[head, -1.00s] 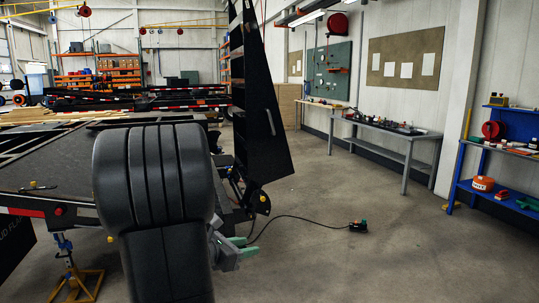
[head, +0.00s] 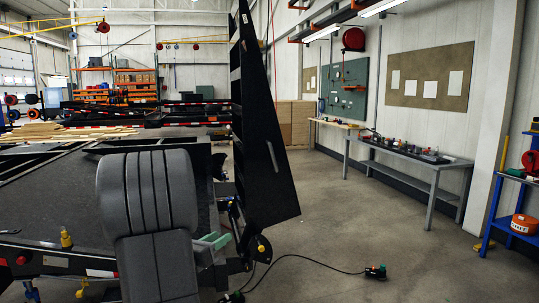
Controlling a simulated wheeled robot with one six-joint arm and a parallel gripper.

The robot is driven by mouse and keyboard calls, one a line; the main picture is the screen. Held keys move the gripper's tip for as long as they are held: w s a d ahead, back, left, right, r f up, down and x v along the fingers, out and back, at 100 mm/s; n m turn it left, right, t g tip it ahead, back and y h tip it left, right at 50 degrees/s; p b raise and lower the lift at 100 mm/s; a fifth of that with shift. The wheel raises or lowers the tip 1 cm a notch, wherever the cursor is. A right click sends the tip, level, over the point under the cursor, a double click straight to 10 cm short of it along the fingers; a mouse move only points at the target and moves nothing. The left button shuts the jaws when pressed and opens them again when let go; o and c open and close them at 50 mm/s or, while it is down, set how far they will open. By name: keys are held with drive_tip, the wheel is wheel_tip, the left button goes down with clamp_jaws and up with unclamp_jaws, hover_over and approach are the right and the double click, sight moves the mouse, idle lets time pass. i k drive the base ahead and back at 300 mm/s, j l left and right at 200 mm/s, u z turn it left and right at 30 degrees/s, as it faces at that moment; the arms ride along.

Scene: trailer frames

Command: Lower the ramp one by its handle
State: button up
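The ramp (head: 262,165) is a tall black tapering panel with crossbars along its left edge. It stands upright at the rear edge of the flat trailer deck (head: 55,195), hinged near the floor. A short pale strip shows on its side face; I cannot tell whether this is the handle. My arm hides part of the deck and most of the gripper's body.
A grey workbench (head: 410,165) and a blue shelf (head: 508,225) stand along the right wall. The floor between ramp and benches is otherwise clear.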

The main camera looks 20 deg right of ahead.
sight(265, 197)
drive_tip(key=i+l, duration=0.35)
drive_tip(key=i+l+u, duration=0.1)
drive_tip(key=i+l, duration=0.2)
drive_tip(key=i+l+u, duration=0.1)
drive_tip(key=i+l, duration=0.2)
drive_tip(key=l, duration=0.15)
drive_tip(key=i+l, duration=0.35)
drive_tip(key=i+l+u, duration=0.1)
drive_tip(key=i+l, duration=0.2)
drive_tip(key=l, duration=0.15)
drive_tip(key=i+l, duration=0.25)
drive_tip(key=l, duration=0.2)
drive_tip(key=i+l+u, duration=0.1)
drive_tip(key=i+l, duration=0.2)
drive_tip(key=l, duration=0.1)
